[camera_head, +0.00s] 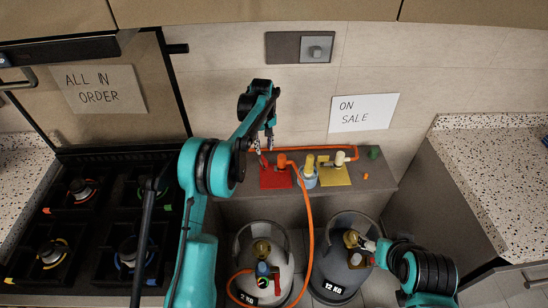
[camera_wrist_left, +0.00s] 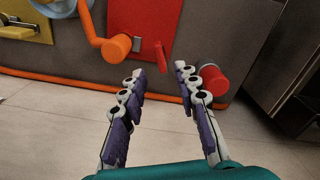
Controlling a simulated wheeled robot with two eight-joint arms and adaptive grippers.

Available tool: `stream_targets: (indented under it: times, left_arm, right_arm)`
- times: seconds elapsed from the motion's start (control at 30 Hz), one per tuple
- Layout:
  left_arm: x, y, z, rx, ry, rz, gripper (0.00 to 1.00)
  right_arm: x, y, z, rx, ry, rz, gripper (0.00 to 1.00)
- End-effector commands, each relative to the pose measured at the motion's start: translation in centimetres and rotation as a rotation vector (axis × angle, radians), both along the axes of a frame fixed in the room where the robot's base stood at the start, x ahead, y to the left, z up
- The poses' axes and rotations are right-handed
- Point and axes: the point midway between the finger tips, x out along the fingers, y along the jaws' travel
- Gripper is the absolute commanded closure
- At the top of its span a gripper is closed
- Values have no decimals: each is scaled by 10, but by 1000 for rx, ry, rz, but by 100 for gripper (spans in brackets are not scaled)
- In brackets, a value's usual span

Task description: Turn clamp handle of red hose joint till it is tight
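The red plate (camera_head: 275,178) lies on the grey counter ledge and carries the orange hose joint (camera_head: 282,161). In the left wrist view the red plate (camera_wrist_left: 140,15) is at the top, with the orange joint (camera_wrist_left: 116,47) at its edge. A thin red clamp handle (camera_wrist_left: 160,55) sticks out beside the joint. My left gripper (camera_wrist_left: 160,72) is open, its fingers on either side of the handle's line, with no clear contact. In the head view my left gripper (camera_head: 264,143) is above the plate. My right gripper (camera_head: 368,246) is by the grey cylinder's valve; its fingers are unclear.
A red cylindrical end piece (camera_wrist_left: 213,80) is close beside one left finger. A yellow plate (camera_head: 334,174) and a blue-based fitting (camera_head: 308,177) stand to the right. An orange hose (camera_head: 309,222) hangs down to the gas cylinders. A stove (camera_head: 110,225) is at left.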

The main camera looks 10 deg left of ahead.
Motion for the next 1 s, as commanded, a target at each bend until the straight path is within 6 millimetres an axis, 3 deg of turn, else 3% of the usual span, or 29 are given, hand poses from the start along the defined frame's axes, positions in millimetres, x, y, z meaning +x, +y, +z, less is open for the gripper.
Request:
stream_targets:
  times: [0.4,0.57,0.83,0.93,1.0]
  left_arm:
    - [0,0,-64,0,0,0,69]
    - [0,0,-74,0,0,0,69]
    - [0,0,-75,0,0,-1,69]
    - [0,0,-75,0,0,-1,95]
    - [0,0,-75,0,0,-1,100]
  right_arm:
    - [0,0,-19,0,0,0,34]
    - [0,0,-21,0,0,0,34]
    - [0,0,-21,0,0,0,34]
    - [0,0,-21,0,0,0,34]
    - [0,0,-21,0,0,0,34]
